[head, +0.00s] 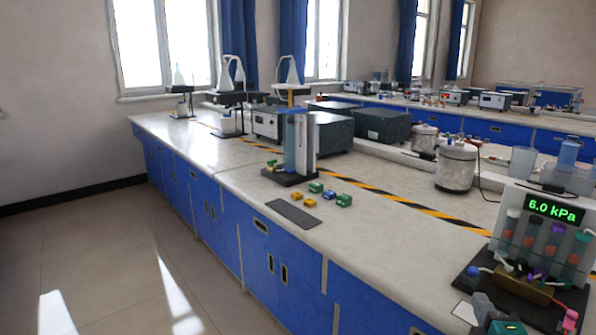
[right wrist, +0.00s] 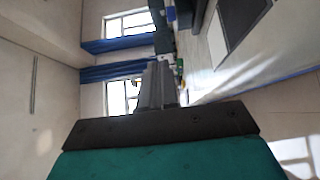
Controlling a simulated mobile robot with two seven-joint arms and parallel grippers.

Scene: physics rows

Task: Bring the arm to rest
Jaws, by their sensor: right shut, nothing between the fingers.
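My right gripper (head: 482,303) shows at the lower right of the head view, in front of the black-based rack unit. Its grey fingers and a bit of its teal body are seen there. In the right wrist view its fingers (right wrist: 158,72) are together, with nothing between them. The gripper is apart from the loose pieces on the bench. My left gripper is in neither view.
The rack unit with a 6.0 kPa display (head: 553,210) stands close to the right gripper. A bench (head: 350,235) holds a clear column (head: 298,145), small green, yellow and blue blocks (head: 343,200), a dark mat (head: 292,213) and a metal pot (head: 456,167). The floor at left is clear.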

